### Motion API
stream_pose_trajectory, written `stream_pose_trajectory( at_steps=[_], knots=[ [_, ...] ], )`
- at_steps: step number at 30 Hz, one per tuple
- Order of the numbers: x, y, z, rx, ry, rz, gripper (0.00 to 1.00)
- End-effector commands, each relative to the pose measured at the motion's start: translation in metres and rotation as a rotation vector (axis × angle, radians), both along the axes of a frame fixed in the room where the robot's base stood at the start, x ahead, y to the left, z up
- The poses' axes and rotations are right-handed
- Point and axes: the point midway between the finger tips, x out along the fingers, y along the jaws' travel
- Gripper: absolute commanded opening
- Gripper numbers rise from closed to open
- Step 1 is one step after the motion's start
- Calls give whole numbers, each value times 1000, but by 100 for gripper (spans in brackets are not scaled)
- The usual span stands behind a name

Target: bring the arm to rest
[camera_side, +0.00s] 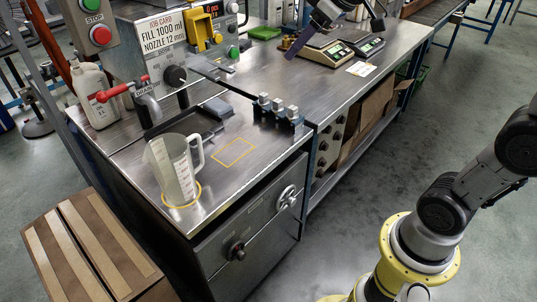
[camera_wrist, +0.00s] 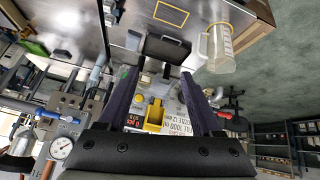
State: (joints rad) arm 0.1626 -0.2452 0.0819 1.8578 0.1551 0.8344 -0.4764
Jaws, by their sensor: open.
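My gripper (camera_side: 298,40) is above the back part of the steel bench, near the two scales, with its dark fingers pointing down. In the wrist view my gripper (camera_wrist: 160,74) shows its two fingers wide apart with nothing held between them. A clear measuring jug (camera_side: 178,172) stands upright on the yellow ring (camera_side: 188,203) at the bench's front corner, well away from my gripper. The jug also shows in the wrist view (camera_wrist: 218,50) at upper right. It looks empty.
A tap with a red handle (camera_side: 121,91) is near the jug. The job card panel (camera_side: 160,41) stands behind it. A nozzle rack (camera_side: 279,112) is at the bench edge. A scale (camera_side: 319,47) is near my gripper. The yellow rectangle (camera_side: 233,152) is bare.

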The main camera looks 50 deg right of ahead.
Motion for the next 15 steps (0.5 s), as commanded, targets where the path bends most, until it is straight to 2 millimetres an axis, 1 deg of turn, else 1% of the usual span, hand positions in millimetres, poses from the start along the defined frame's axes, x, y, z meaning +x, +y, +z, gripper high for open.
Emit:
stream_pose_trajectory(
  at_steps=[1,2,3,5,6,8,9,11,12,15],
  knots=[
    [-26,12,2,2,-12,9,67],
    [-40,18,1,5,-13,9,67],
    [-59,24,-2,9,-14,10,67],
    [-88,32,-10,18,-13,4,67],
    [-107,36,-17,24,-11,-2,67],
    [-134,41,-32,34,-2,-15,67],
    [-151,42,-43,42,8,-27,67],
    [-173,42,-61,55,28,-55,67],
    [-184,41,-73,61,47,-77,67],
    [-204,37,-101,78,111,-141,67]
  ],
)
